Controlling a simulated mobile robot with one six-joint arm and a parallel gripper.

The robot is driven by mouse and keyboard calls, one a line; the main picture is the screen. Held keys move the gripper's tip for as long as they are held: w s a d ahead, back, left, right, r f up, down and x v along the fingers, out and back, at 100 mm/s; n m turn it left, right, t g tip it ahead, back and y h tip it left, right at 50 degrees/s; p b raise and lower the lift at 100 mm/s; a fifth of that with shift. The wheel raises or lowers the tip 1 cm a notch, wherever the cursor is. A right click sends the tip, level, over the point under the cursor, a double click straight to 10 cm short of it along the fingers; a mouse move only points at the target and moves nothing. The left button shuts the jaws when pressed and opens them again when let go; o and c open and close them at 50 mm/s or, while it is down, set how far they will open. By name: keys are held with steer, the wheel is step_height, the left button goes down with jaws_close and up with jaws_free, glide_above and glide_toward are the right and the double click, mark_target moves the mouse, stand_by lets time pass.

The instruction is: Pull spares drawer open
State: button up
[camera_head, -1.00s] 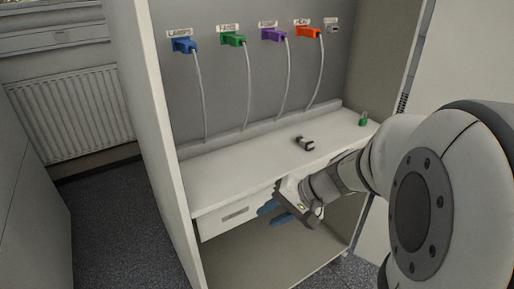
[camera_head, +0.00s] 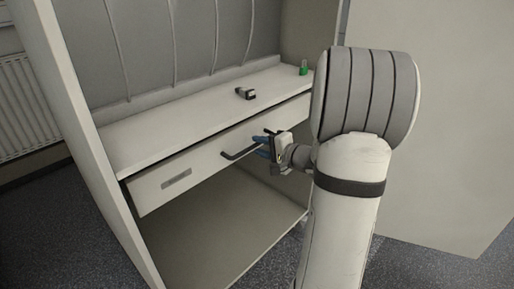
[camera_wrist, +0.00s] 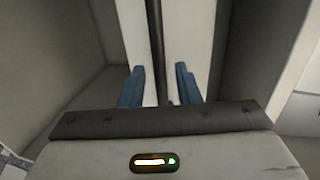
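The spares drawer (camera_head: 205,164) is a wide white front under the shelf in the head view, with a grey label plate (camera_head: 176,178) at its left. It looks shut or nearly so. A dark bar handle (camera_head: 240,151) sticks out from its middle. My gripper (camera_head: 262,146) is at the right part of this handle. In the wrist view, the blue fingers of my gripper (camera_wrist: 159,84) are apart, with the drawer's white front ahead. The dark handle bar (camera_wrist: 154,40) runs between the fingers, with gaps visible on both sides. Its near end is hidden behind the gripper body.
A small dark clamp-like part (camera_head: 245,93) and a green item (camera_head: 303,69) lie on the white shelf (camera_head: 150,133). Cables hang down the back panel. The cabinet's left side wall (camera_head: 85,130) stands beside the drawer. The space below the drawer is empty.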

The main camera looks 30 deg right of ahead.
steer(key=shift+x, duration=1.1)
steer(key=shift+c, duration=0.2)
jaws_close()
